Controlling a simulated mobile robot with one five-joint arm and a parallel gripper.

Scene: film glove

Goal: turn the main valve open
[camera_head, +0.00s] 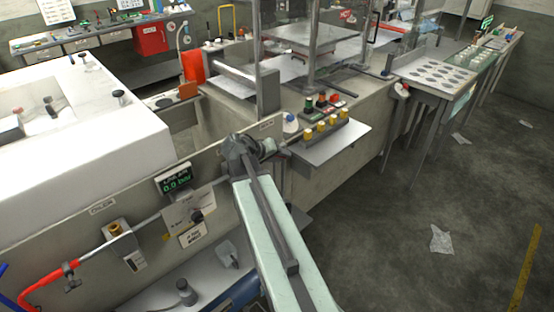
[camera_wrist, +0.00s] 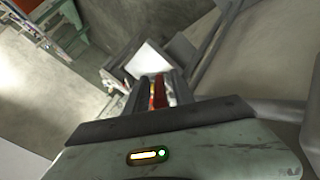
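A dark round knob (camera_head: 196,215) sits on a pale labelled plate on the front wall of the bench; I cannot read whether it is the main valve. A second dark handle (camera_head: 70,272) sits on the pipe beside the red hose at lower left. A small display (camera_head: 174,182) above the plate reads 0.0 bar. My gripper (camera_head: 272,148) is up and to the right of the knob, apart from it, near the shelf of yellow buttons. In the wrist view, its two fingers (camera_wrist: 156,93) stand apart, with red and yellow showing between them. Neither valve handle is identifiable there.
A shelf with yellow buttons (camera_head: 326,129) juts out just right of my gripper. A brass fitting (camera_head: 115,229) sits on the wall at left. A white box-like cover (camera_head: 75,125) fills the left. Open floor (camera_head: 400,240) lies at right, with scraps of film.

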